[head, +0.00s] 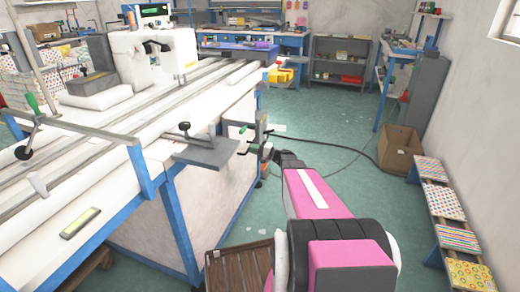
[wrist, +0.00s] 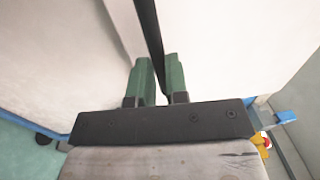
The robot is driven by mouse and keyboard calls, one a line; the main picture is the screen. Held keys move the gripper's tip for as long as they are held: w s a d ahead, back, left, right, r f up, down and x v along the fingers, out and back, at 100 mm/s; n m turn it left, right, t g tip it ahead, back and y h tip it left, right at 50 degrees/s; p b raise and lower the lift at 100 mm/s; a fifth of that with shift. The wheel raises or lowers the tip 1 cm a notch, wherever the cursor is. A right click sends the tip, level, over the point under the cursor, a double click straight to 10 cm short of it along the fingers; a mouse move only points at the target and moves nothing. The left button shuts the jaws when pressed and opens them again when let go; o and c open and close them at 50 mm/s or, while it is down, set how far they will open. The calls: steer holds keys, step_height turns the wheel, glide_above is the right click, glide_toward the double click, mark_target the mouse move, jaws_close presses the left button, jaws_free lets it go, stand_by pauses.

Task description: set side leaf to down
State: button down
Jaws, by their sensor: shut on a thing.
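The side leaf (head: 212,152) is a small grey panel that sticks out, about level, from the near long side of the white sewing table. A black knob on a stem (head: 184,127) stands by its inner edge. My gripper (head: 264,149) is just right of the leaf, beside the table's side. In the wrist view, its green fingers (wrist: 157,80) are closed on a thin dark bar (wrist: 150,35) that runs up between them. I cannot tell whether this bar belongs to the leaf.
The white sewing table (head: 75,190) with blue legs fills the left. A white sewing machine (head: 155,55) stands on it. A brown slatted crate (head: 240,267) is on the floor below my arm. A cardboard box (head: 400,150) and a patterned stepped rack (head: 440,205) stand right.

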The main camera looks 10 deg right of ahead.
steer(key=shift+w+a+f, duration=0.3)
steer(key=shift+a+f, duration=0.05)
steer(key=shift+a, duration=0.15)
steer(key=c, duration=1.1)
jaws_free()
steer(key=shift+w+a, duration=0.1)
steer(key=v, duration=1)
steer(key=shift+d, duration=0.4)
steer(key=shift+s, duration=0.25)
